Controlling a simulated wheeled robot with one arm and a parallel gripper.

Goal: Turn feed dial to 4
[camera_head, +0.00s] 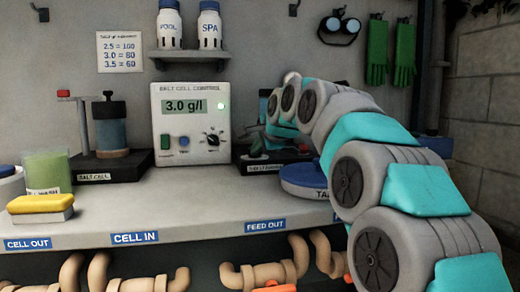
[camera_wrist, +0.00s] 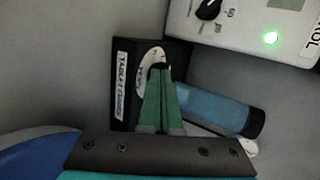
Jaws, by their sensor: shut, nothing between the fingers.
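The tablet feeder has a black base (camera_head: 275,158) with a white label, on the counter right of the control box. In the wrist view its base (camera_wrist: 122,60) shows beside a blue cylinder (camera_wrist: 212,106). The feed dial's white, marked face (camera_wrist: 149,58) lies on the base. My gripper (camera_wrist: 160,72) has its green fingers shut, with the tips over the dial's face. The fingertips hide the dial's knob and part of its scale, so I cannot read the setting or tell whether they touch. In the head view my arm hides much of the feeder.
The control box (camera_head: 190,123) reads 3.0 g/l, with a green light and its own black knob (camera_head: 213,139). A blue-topped round tub (camera_head: 303,182) stands in front of the feeder. A salt cell (camera_head: 110,130) and yellow sponge (camera_head: 40,203) are left. The middle counter is clear.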

